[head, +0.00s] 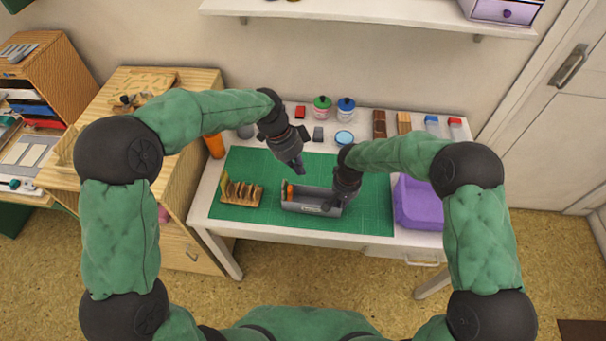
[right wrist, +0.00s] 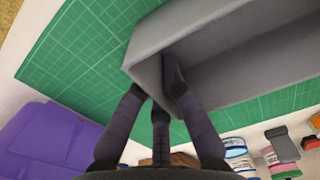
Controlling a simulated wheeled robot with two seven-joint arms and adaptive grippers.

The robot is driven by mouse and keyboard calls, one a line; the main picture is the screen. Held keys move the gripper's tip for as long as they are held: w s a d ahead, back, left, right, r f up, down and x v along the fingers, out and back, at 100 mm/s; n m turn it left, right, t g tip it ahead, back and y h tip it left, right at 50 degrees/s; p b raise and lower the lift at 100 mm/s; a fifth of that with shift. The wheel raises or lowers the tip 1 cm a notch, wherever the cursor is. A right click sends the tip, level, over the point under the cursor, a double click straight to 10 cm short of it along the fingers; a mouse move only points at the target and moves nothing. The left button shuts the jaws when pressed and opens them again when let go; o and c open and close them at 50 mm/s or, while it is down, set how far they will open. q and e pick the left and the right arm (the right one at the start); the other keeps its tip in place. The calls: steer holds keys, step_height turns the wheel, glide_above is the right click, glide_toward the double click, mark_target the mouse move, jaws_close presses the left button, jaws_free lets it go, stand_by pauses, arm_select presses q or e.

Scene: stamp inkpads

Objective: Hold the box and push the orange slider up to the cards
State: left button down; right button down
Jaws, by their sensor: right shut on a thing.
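A grey open box (head: 311,208) stands on the green cutting mat, its long side towards me. The orange slider (head: 290,191) shows as a small upright patch inside its left end. The cards cannot be clearly made out at this size. My right gripper (head: 334,205) is shut on the wall at the box's right end. In the right wrist view its fingers (right wrist: 160,92) straddle the end wall of the grey box (right wrist: 205,35). My left gripper (head: 299,170) hangs in the air above and behind the box, pointing down. It holds nothing visible, and its finger gap is too small to judge.
A wooden rack with upright dividers (head: 242,193) stands left of the box on the green mat (head: 360,217). A purple container (head: 418,204) is at the table's right. Jars (head: 346,109), stamps and blocks line the back. The mat in front of the box is clear.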

arm_select(q)
steer(key=shift+a+r, duration=0.15)
steer(key=shift+r, duration=0.15)
arm_select(e)
steer(key=c, duration=1.3)
jaws_free()
step_height(320, 180, up, 12)
